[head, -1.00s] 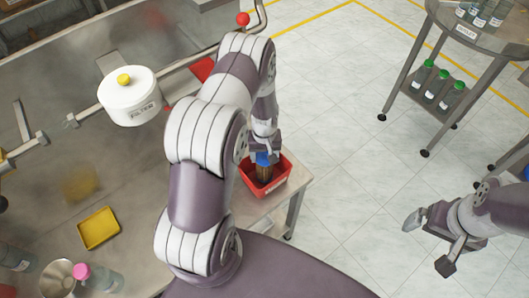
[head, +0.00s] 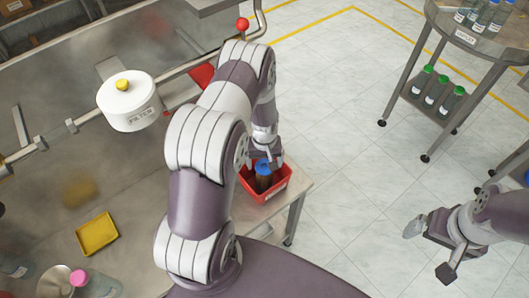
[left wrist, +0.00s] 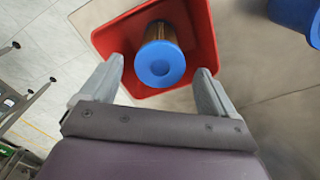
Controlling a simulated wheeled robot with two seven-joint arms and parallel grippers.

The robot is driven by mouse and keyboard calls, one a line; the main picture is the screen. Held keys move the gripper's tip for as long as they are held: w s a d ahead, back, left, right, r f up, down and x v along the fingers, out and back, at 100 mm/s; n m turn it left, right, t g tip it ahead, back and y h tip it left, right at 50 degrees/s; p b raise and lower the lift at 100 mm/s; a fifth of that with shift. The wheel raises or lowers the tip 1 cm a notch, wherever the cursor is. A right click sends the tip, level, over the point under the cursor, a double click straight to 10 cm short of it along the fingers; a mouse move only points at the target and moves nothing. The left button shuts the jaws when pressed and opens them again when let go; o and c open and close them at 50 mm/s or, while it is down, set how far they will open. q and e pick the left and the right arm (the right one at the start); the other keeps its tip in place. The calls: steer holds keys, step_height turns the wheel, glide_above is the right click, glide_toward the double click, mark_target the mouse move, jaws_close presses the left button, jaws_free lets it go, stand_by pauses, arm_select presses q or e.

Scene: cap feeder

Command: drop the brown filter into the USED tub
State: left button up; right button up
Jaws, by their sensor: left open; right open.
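The brown filter (head: 263,178) with a blue cap stands inside the red tub (head: 283,185) at the table's right edge. In the left wrist view the filter (left wrist: 160,58) shows its blue end toward the camera, inside the red tub (left wrist: 112,40). My left gripper (left wrist: 162,85) is open, its fingers apart on either side of the blue cap and not touching it. In the head view my left gripper (head: 264,158) is just above the filter, partly hidden by my arm. My right gripper (head: 428,248) is open and empty over the floor at the right.
A white FILTER housing (head: 128,105) with a yellow knob is on the pipe at the left. A yellow tray (head: 97,234) and bottles (head: 95,284) are on the steel table. A round-topped cart (head: 480,35) with bottles stands at the upper right. A blue object (left wrist: 295,12) is beside the tub.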

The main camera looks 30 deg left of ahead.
arm_select(q)
step_height(320, 180, up, 3)
steer(key=shift+w+r+b, duration=0.1)
steer(key=shift+r+b, duration=0.1)
steer(key=shift+b, duration=0.7)
steer(key=s+d+r+m+b, duration=0.1)
steer(key=s+d+r+m, duration=0.15)
steer(key=r, duration=0.45)
steer(key=s+d+r+m+b, duration=0.1)
steer(key=s+d+r, duration=0.15)
steer(key=r, duration=0.55)
steer(key=s+d+r+m+t, duration=0.1)
steer(key=s+d+r+m, duration=0.25)
steer(key=s, duration=0.45)
step_height(320, 180, down, 7)
steer(key=b, duration=0.6)
steer(key=shift+w+d, duration=0.15)
steer(key=shift+w, duration=0.05)
steer(key=shift+f, duration=0.1)
